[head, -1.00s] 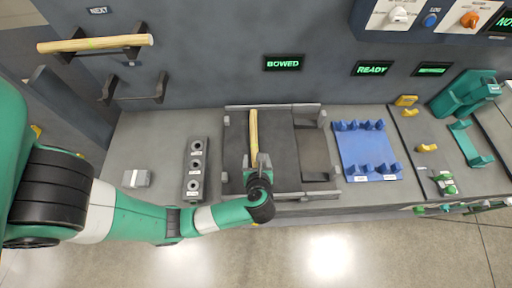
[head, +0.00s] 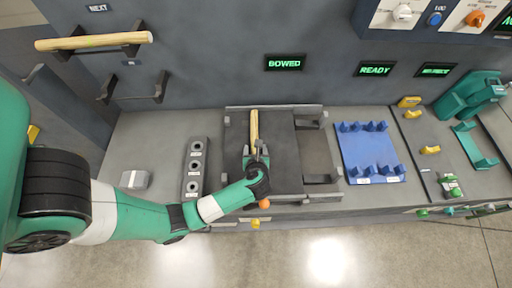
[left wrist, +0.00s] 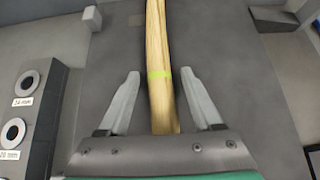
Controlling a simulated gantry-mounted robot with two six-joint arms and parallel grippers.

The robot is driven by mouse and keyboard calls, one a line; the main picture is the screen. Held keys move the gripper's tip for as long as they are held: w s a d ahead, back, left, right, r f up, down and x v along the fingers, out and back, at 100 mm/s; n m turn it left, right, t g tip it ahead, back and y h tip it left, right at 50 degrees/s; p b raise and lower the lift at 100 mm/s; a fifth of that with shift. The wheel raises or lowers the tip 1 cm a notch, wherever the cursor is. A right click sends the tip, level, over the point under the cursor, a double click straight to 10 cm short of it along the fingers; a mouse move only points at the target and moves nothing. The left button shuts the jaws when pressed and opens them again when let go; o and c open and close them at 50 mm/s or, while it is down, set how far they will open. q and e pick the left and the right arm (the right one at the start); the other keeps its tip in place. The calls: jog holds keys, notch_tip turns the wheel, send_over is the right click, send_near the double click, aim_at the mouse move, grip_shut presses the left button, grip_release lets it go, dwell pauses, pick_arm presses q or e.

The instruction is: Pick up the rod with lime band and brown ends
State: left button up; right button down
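A pale wooden rod (head: 254,126) lies on the dark plate of the bench, pointing toward the wall. In the left wrist view the rod (left wrist: 159,45) has a lime band near its close end and looks slightly curved; its far end is out of frame. The close end looks tan-brown. My left gripper (head: 257,152) is over the rod's near end. In the left wrist view its two fingers (left wrist: 160,85) are open, one on each side of the rod, with gaps on both sides. My right gripper is not in view.
Another pale rod (head: 95,41) with a faint greenish mark rests on the upper wall hooks. A block with several holes (head: 194,170) stands left of the plate (head: 285,160). A blue cradle tray (head: 368,152) is to the right. A wall display (head: 284,63) reads BOWED.

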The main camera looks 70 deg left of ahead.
pick_arm(q)
grip_shut()
jog(key=shift+r, duration=0.1)
